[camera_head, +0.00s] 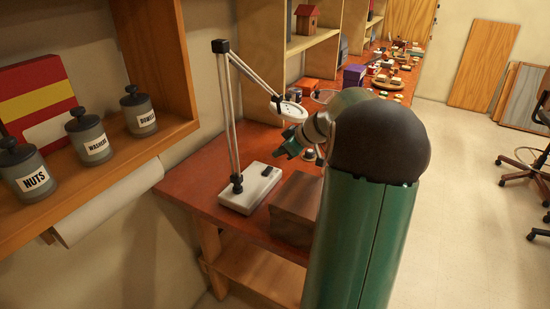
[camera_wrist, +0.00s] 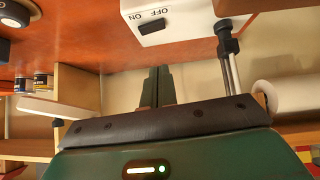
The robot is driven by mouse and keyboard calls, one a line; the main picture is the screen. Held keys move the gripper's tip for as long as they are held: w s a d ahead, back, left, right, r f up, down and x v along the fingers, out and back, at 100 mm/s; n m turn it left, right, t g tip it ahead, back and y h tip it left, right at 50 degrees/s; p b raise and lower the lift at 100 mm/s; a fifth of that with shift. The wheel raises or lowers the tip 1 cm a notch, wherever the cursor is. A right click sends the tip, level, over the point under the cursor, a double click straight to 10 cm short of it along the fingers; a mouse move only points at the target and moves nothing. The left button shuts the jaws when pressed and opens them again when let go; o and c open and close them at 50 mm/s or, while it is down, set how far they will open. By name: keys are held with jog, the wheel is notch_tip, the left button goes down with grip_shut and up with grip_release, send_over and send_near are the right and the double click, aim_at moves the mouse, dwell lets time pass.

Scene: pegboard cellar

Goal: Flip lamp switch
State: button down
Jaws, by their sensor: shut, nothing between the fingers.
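The desk lamp has a white base (camera_head: 236,200) on the red-brown bench, a jointed arm and a round lamp head (camera_head: 292,111). Its black switch (camera_head: 268,171) is on top of the base. In the wrist view the switch (camera_wrist: 152,27) shows beside OFF and ON lettering on the white base (camera_wrist: 195,17); I cannot tell which way it is set. My gripper (camera_head: 284,151) is shut and empty, above and to the right of the base in the head view, apart from the switch. Its two dark green fingers (camera_wrist: 157,72) lie together in the wrist view.
A brown box (camera_head: 296,208) stands close to the lamp base's right side. A shelf with jars (camera_head: 88,135) and a paper roll (camera_head: 105,203) is at left. Small items crowd the bench farther back.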

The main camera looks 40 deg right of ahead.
jog(key=v, duration=0.5)
jog(key=shift+a+r, duration=0.15)
jog(key=shift+a, duration=0.05)
jog(key=shift+s, duration=0.1)
